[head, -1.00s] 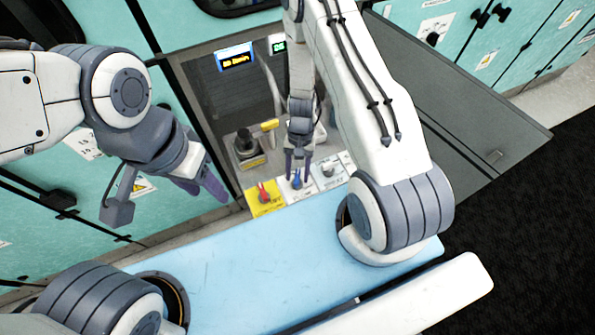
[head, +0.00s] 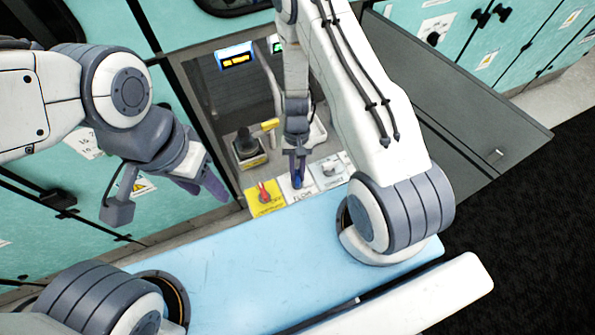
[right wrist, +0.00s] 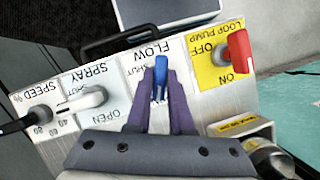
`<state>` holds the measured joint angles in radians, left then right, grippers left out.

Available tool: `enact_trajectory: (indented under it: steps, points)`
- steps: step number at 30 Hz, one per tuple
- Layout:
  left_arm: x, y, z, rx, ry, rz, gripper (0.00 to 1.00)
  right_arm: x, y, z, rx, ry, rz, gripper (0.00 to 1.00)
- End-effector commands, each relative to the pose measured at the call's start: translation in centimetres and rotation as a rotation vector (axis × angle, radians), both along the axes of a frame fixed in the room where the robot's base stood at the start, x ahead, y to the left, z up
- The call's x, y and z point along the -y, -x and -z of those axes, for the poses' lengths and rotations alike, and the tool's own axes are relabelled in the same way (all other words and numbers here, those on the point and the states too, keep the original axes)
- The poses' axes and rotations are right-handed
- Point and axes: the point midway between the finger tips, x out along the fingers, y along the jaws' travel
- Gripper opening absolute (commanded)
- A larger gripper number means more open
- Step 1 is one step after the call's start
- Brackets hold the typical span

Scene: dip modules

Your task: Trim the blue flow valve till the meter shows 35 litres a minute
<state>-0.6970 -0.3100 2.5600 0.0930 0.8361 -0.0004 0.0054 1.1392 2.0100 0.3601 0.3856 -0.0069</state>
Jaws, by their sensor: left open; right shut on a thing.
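The blue flow valve (right wrist: 160,78) is a small lever on a white plate marked FLOW and SHUT in the right wrist view. My right gripper (right wrist: 161,92) is shut on this lever, one finger on each side. In the head view the right gripper (head: 297,172) reaches down to the panel and mostly hides the blue lever. A meter display (head: 236,59) with amber characters is in the recess behind; its figures are too small to read surely. My left gripper (head: 203,185) is open and empty, left of the panel and away from it.
A red loop pump switch (right wrist: 239,52) on a yellow plate sits beside the flow valve. An open grey door (head: 460,140) stands right of the recess.

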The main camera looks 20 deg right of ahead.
Motion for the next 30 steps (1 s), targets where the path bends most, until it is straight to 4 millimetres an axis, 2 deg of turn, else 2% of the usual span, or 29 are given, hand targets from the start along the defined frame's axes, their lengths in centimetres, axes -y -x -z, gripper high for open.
enact_trajectory:
  steps: [1,3,12,16,30]
  points:
    - [0.0,0.0,0.0,0.0,0.0,0.0,0.5,0.0,0.0,-0.1,0.0,-0.001,0.001,0.28]
    - [0.0,0.0,0.0,0.0,0.0,0.0,0.5,0.0,0.0,-0.1,0.0,-0.001,0.001,0.5]
    - [0.0,0.0,0.0,0.0,0.0,0.0,0.5,0.0,0.0,-0.1,0.0,-0.001,0.001,0.5]
    - [0.0,0.0,0.2,0.0,0.0,0.0,0.5,0.1,-0.5,-0.9,0.004,0.0,0.002,0.5]
    - [0.0,0.0,1.3,0.0,0.0,0.0,0.5,1.3,-3.5,-8.5,0.004,0.0,0.003,0.5]
